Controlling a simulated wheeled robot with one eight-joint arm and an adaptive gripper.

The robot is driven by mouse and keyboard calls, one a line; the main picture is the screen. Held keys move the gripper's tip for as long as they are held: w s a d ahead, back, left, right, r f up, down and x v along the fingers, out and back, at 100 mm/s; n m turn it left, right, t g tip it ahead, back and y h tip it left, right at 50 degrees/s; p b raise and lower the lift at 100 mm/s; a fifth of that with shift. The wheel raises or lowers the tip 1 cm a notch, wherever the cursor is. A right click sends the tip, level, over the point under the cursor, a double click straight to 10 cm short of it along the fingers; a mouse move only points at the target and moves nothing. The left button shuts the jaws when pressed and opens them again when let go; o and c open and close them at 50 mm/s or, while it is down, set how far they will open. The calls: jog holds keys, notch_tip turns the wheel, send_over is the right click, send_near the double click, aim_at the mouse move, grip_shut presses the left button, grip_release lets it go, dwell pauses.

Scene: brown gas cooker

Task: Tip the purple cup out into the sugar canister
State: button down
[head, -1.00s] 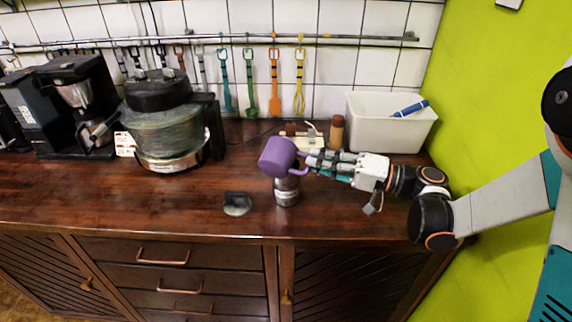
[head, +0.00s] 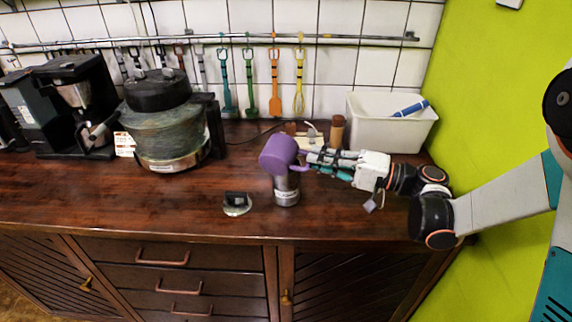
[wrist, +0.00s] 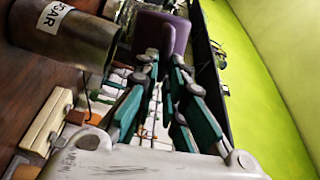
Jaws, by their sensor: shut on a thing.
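The purple cup (head: 278,154) is held tilted just above the sugar canister (head: 286,191), a small metallic can standing on the counter. In the wrist view the cup (wrist: 161,30) is beside the canister (wrist: 75,38), whose label partly reads "SUGAR". My gripper (head: 307,160) comes from the right and is shut on the cup's handle; its fingers also show in the wrist view (wrist: 163,75). The cup hides the canister's top in the head view. The cup's inside and any contents are hidden, and I cannot tell whether it touches the rim.
A round lid-like piece with a dark knob (head: 237,204) lies left of the canister. A white bin (head: 390,125) stands at the back right, with a brown-topped jar (head: 336,132) beside it. A lidded pot (head: 168,125) stands left. The front-left counter is clear.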

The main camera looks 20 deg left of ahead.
jog(key=shift+w+d+r+m+t+b, duration=0.15)
jog(key=shift+w+m+b, duration=0.15)
jog(key=shift+m, duration=0.65)
jog(key=shift+w+a+r+m+t+b, duration=0.1)
jog(key=shift+w+m+b, duration=0.15)
jog(key=shift+m, duration=0.75)
jog(key=shift+w+d+r+m+t+b, duration=0.1)
jog(key=shift+w+m+t+b, duration=0.2)
jog(key=shift+m, duration=0.65)
dwell(0.6)
jog(key=shift+w+f+m+b, duration=0.1)
jog(key=shift+w+m+b, duration=0.3)
jog(key=shift+m, duration=1)
jog(key=shift+w+f+m+b, duration=0.1)
jog(key=shift+w+m+b, duration=0.3)
jog(key=shift+m, duration=1)
dwell(0.5)
jog(key=shift+w+r, duration=0.1)
jog(key=n, duration=0.1)
jog(key=s+n+p, duration=0.1)
jog(key=shift+n, duration=0.4)
jog(key=shift+r, duration=0.1)
